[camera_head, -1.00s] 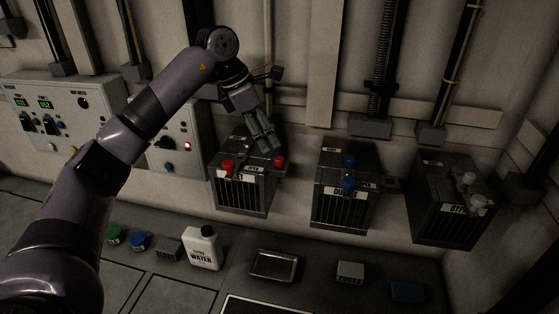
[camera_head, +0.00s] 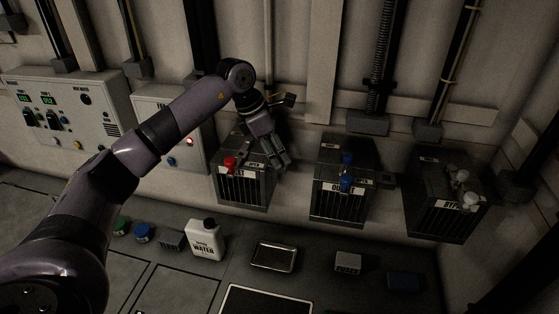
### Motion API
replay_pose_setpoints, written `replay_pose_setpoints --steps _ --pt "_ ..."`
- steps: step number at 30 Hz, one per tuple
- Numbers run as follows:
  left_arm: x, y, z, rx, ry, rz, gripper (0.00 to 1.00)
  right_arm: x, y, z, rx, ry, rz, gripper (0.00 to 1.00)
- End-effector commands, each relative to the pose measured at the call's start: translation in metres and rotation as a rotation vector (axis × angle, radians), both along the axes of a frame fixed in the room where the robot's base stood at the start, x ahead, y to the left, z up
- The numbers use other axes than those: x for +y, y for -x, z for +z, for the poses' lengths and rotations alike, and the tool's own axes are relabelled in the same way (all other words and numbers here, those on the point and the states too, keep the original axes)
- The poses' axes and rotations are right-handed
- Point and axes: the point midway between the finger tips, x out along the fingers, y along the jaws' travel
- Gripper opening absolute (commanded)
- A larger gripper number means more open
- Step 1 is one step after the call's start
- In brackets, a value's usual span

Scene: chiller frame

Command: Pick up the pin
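I cannot make out with certainty which thing is the pin. The nearest box (camera_head: 243,191) is a dark vented valve box on the wall, with a red knob (camera_head: 230,163) at its top left. My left gripper (camera_head: 277,163) points down at the right side of this box's top. Its fingers look close together, but whether they hold anything is too dark and small to tell. They and the wrist hide part of the box top and any knob there. My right gripper does not show.
To the right are a box with blue knobs (camera_head: 346,184) and a box with grey knobs (camera_head: 469,201). Below, the bench holds a white water jug (camera_head: 205,240), a metal tray (camera_head: 274,257), a small grey block (camera_head: 347,262) and a dark blue block (camera_head: 404,281). Control panels (camera_head: 66,115) are at left.

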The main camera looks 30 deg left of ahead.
Motion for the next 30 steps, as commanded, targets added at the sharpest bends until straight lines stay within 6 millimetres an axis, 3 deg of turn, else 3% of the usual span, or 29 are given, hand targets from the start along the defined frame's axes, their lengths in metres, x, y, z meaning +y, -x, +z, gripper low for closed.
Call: replay_pose_setpoints --steps 16,25,30 --pt "0.000 0.000 0.000 0.000 0.000 0.000 0.00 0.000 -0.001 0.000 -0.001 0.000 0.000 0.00" --pt "0.000 0.000 0.002 -0.001 0.000 0.000 0.00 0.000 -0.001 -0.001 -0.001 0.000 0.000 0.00" --pt "0.000 -0.001 0.014 -0.004 0.000 0.001 0.00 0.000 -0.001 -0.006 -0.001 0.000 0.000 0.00"
